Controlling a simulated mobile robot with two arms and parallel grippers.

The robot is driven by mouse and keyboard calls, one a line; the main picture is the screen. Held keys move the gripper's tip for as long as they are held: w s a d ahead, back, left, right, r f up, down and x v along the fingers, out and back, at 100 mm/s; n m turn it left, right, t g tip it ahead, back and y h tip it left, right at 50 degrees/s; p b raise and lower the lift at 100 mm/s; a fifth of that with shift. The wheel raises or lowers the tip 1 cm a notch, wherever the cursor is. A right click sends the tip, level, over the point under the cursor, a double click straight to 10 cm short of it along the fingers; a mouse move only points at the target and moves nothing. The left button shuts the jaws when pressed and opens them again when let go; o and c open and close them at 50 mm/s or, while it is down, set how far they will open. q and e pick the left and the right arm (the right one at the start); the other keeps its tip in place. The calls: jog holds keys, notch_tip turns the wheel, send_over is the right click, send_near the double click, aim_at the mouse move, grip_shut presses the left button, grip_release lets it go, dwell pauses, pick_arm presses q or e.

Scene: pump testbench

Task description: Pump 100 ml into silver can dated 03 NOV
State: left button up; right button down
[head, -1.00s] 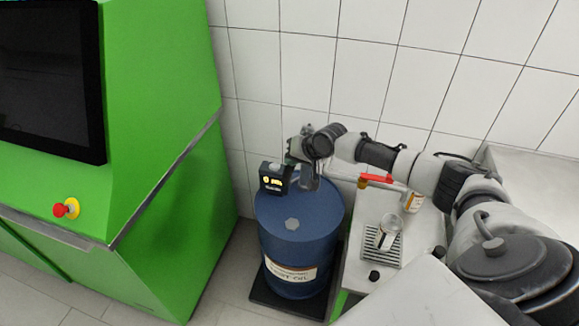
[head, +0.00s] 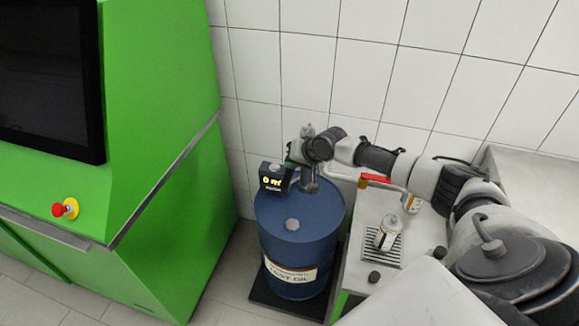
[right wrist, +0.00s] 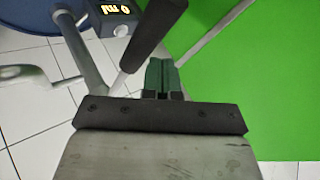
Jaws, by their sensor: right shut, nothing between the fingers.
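The blue drum (head: 300,250), labelled test oil, stands in the middle of the head view with the pump on top. The pump's counter (head: 272,177) has a lit display that I cannot read surely; it also shows in the right wrist view (right wrist: 113,7). A black handle grip (right wrist: 153,35) is close beside my right gripper (right wrist: 163,75), whose green fingers are shut and empty. In the head view my right gripper (head: 291,151) is at the pump, partly hidden. A silver can (head: 386,236) stands upright on the slotted drip tray; its date is unreadable.
The drip tray (head: 378,260) is on a pale bench right of the drum. A green machine (head: 165,130) with a red button (head: 62,209) stands left. White tiled wall is behind.

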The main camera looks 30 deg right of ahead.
notch_tip(320, 180, down, 8)
jog(key=b, duration=0.4)
jog(key=shift+s+a+r, duration=0.15)
jog(key=shift+s+a, duration=0.15)
jog(key=shift+a, duration=0.05)
dwell(5.3)
dwell(0.5)
jog(key=shift+w+d+r+p, duration=0.15)
jog(key=shift+r+p, duration=1.25)
jog(key=shift+r, duration=0.3)
jog(key=shift+w+d+r+p, duration=0.1)
jog(key=shift+d+r+p, duration=0.05)
jog(key=shift+r+p, duration=1.45)
jog(key=shift+w+d+r+p, duration=0.15)
jog(key=shift+r+p, duration=1.05)
jog(key=shift+r, duration=0.65)
